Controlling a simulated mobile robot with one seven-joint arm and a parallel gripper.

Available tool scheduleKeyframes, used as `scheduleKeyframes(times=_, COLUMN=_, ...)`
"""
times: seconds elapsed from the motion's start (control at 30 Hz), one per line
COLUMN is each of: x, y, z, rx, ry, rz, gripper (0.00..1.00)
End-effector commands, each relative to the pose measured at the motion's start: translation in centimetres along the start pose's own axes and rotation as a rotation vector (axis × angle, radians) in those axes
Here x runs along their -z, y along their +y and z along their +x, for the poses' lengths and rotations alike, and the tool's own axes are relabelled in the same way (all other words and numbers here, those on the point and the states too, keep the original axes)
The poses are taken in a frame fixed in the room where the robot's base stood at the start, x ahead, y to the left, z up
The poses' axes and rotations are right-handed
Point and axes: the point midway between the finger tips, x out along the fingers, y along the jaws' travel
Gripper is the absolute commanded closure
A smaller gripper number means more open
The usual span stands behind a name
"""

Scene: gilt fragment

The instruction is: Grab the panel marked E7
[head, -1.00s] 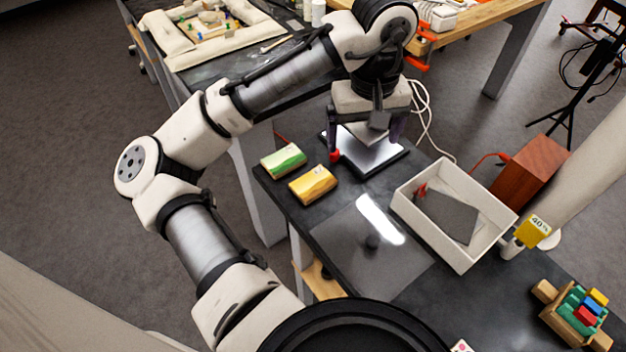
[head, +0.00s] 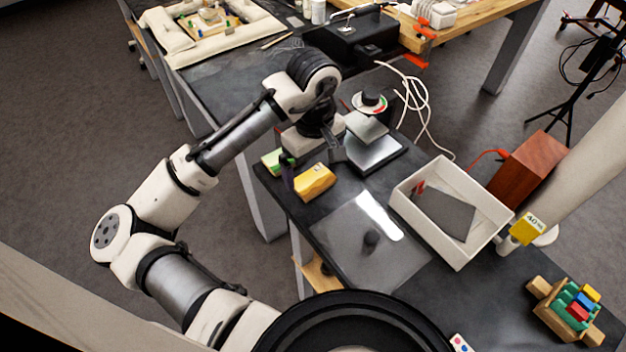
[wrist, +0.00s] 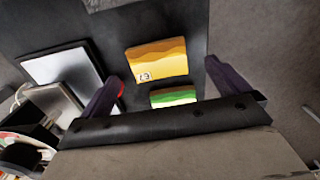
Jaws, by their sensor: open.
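The yellow-orange panel (head: 315,183) lies on the dark table near its left edge. In the wrist view, the panel (wrist: 157,58) has a wavy lighter band and a small upside-down marking that appears to read E7. The green panel (head: 270,160) lies beside it, partly hidden by my gripper; in the wrist view, the green panel (wrist: 173,97) shows between the finger bases. My gripper (head: 311,168) is open and empty above the panels. In the wrist view, my gripper's fingers (wrist: 163,72) spread to either side, with the yellow panel just past their tips.
A dark plate with a bright top (head: 373,150) stands just right of the gripper. A white tray (head: 408,215) holding a dark sheet is farther right. A glossy sheet (head: 345,240) lies in front. A white cable (head: 428,130) loops behind.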

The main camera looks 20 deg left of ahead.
Motion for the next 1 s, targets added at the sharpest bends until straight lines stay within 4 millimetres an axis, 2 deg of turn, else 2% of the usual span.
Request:
scheduleKeyframes(times=0.4, x=-0.4, y=0.4, z=4.7, rx=0.002, ry=-0.003, rz=0.002, gripper=0.00)
scheduleKeyframes(times=0.7, x=-0.4, y=0.4, z=5.2, rx=0.000, ry=-0.001, rz=0.002, gripper=0.01)
scheduleKeyframes(times=1.0, x=-0.4, y=0.4, z=5.2, rx=0.001, ry=-0.001, rz=0.002, gripper=0.41)
